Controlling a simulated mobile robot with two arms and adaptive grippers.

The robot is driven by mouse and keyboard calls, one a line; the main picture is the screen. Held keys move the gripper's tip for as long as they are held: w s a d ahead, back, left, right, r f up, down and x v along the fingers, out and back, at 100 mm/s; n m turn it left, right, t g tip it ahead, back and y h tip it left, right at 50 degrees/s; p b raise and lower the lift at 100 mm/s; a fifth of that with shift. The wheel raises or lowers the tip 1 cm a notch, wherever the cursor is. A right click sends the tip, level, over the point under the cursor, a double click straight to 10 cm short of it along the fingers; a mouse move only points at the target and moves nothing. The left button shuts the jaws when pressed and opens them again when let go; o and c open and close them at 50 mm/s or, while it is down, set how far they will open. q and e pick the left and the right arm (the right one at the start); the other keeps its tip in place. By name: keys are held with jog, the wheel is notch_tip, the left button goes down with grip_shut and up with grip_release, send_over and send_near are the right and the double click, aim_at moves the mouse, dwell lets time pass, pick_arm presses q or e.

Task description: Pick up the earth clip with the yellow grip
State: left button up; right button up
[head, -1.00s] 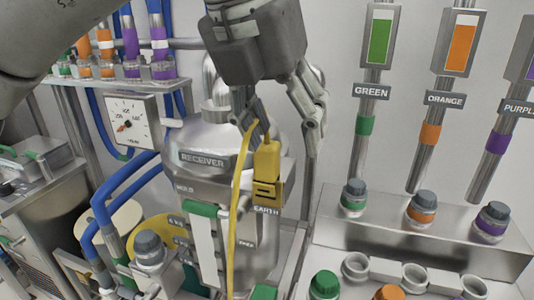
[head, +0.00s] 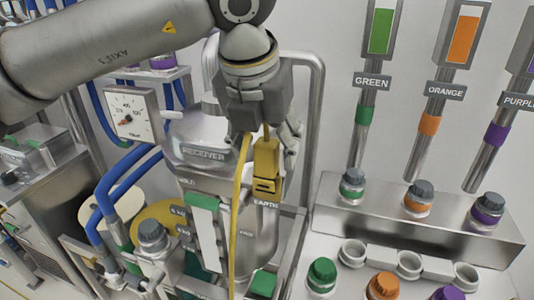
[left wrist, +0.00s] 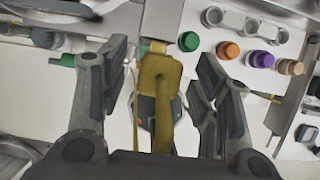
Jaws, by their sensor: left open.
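The earth clip with the yellow grip (head: 266,165) hangs upright at the front of the metal receiver vessel (head: 197,150), above the EARTH label. A yellow cable (head: 237,215) runs down from it. In the left wrist view the yellow grip (left wrist: 158,80) lies between the two open fingers of my left gripper (left wrist: 160,95), with a gap on both sides. The clip's far end is hidden. My right gripper is not in view.
A dial gauge (head: 131,114) and blue hoses (head: 122,180) are left of the vessel. A steel ledge with capped ports (head: 419,197) stands at right, with loose green (head: 322,275) and orange (head: 384,286) caps below. A metal pipe frame (head: 309,120) rises behind the gripper.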

pick_arm(q)
jog(key=shift+w+f, duration=0.25)
jog(key=shift+f, duration=0.25)
jog(key=shift+s, duration=0.15)
jog(key=shift+c, duration=1.2)
jog(key=c, duration=1)
grip_shut()
jog(key=shift+r, duration=0.15)
